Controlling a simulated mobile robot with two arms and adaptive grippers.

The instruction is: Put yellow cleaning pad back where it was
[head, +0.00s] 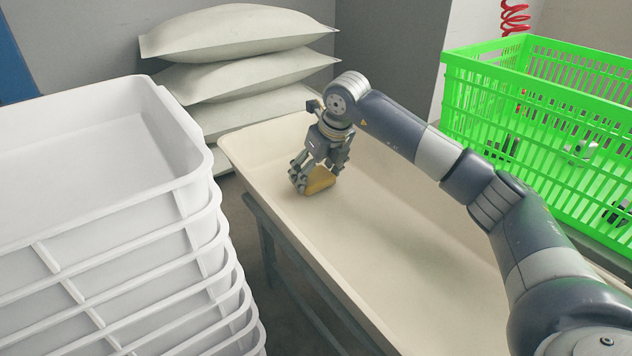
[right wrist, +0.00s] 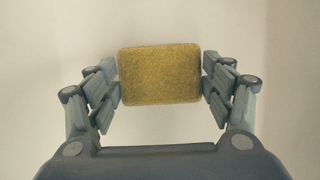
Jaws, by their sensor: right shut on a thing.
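The yellow cleaning pad (head: 320,179) is in my right gripper (head: 318,174), at the far left end of the cream trough (head: 415,259). In the right wrist view the pad (right wrist: 160,74) sits between the two fingers of the right gripper (right wrist: 161,85), which are shut on its left and right edges. The pad is low over the trough floor; I cannot tell whether it touches it. My left gripper is not in view.
A stack of white tubs (head: 95,232) stands at the left, close to the trough. Several pale sacks (head: 235,47) are piled behind the trough. A green crate (head: 545,120) with metal parts inside stands at the right. The trough's middle floor is clear.

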